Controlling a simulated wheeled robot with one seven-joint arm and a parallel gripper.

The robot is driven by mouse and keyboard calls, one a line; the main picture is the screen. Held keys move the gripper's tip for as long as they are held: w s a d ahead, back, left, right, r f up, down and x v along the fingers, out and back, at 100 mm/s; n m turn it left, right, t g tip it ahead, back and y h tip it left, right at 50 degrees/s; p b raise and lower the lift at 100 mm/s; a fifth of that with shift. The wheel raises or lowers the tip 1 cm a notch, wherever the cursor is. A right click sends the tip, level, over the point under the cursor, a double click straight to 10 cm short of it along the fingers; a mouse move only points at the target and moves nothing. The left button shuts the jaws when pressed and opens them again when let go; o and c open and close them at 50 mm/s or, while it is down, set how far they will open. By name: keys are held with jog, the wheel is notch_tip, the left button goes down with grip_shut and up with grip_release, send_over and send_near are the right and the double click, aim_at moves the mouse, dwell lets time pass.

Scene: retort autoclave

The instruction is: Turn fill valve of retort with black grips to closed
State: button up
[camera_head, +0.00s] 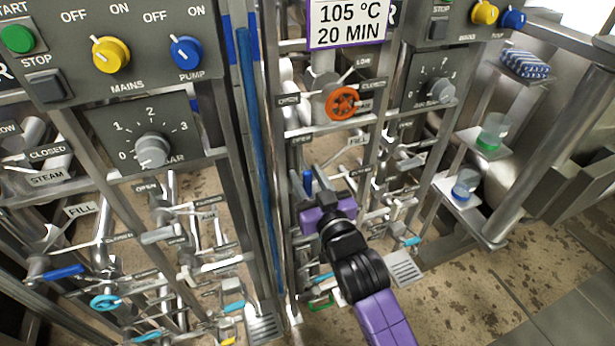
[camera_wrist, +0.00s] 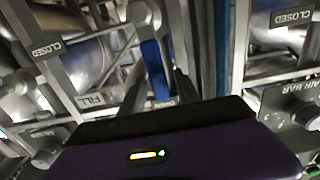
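In the head view my gripper (camera_head: 310,184) reaches into the pipework of the middle retort unit. Its two dark fingers stand on either side of a blue valve handle (camera_head: 308,180). The wrist view shows this blue handle (camera_wrist: 154,68) upright between the fingers, with a narrow gap on the right. The gripper looks open around it; contact on the left is unclear. I cannot make out black grips on any unit.
An orange handwheel (camera_head: 342,102) sits above my gripper. Metal posts and a vertical blue pipe (camera_head: 260,150) stand close on its left. The left unit has its own blue lever (camera_head: 64,272) below a FILL label. Shelves with cups (camera_head: 492,132) stand at the right.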

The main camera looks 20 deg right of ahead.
grip_shut()
dwell(1.2)
